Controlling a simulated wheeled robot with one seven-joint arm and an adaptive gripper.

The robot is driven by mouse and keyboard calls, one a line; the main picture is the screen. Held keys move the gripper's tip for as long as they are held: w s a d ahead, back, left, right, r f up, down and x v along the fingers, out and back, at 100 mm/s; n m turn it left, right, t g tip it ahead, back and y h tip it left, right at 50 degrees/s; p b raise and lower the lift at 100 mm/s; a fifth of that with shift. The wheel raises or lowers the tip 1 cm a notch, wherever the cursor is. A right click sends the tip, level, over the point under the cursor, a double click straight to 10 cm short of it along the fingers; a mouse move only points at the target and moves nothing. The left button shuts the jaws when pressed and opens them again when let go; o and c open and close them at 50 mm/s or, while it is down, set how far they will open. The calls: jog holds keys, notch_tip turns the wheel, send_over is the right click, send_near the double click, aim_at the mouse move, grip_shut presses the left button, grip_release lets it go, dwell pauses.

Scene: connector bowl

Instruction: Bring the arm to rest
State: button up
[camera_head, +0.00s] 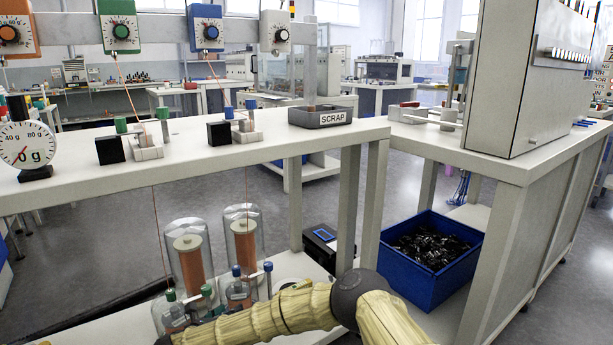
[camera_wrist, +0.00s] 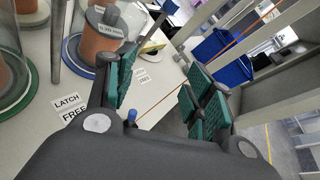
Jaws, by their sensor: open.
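My gripper (camera_wrist: 160,93) is open in the wrist view, with green ribbed pads on both fingers and nothing clamped between them. A thin copper wire runs slantwise across the view by the fingers; I cannot tell its depth. A blue-tipped post (camera_wrist: 131,117) shows low between the fingers. In the head view my arm, in a yellowish cover, reches left over the lower shelf (camera_head: 106,322), near the glass-covered copper spools (camera_head: 187,262). The gripper itself is not clear there.
LATCH and FREE labels (camera_wrist: 68,101) lie beside a glass-covered spool (camera_wrist: 25,55). A blue bin (camera_head: 412,283) of dark parts stands right of my arm. The upper bench holds a dial gauge (camera_head: 26,146), small clamps and a scrap tray (camera_head: 320,117). Bench legs stand close by.

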jog(key=s+d+f+n+g+y, duration=0.2)
jog(key=s+d+f+n+y, duration=0.2)
jog(key=s+d+f+n, duration=0.65)
jog(key=s+d+f+n+g+y, duration=0.1)
jog(key=s+d+f+n+y, duration=0.35)
jog(key=s+f+n, duration=0.65)
jog(key=s+d+n+g+h, duration=0.2)
jog(key=s+d+n+g, duration=0.95)
jog(key=s+d, duration=1.45)
jog(key=s+d+r+n+t+p, duration=0.1)
jog(key=s+d+r+n, duration=0.2)
jog(key=d, duration=0.2)
notch_tip(320, 180, up, 36)
jog(key=p, duration=3.7)
jog(key=shift+r, duration=0.2)
jog(key=shift+a+t+h, duration=0.1)
jog(key=shift+t+h, duration=0.15)
jog(key=shift+c, duration=0.4)
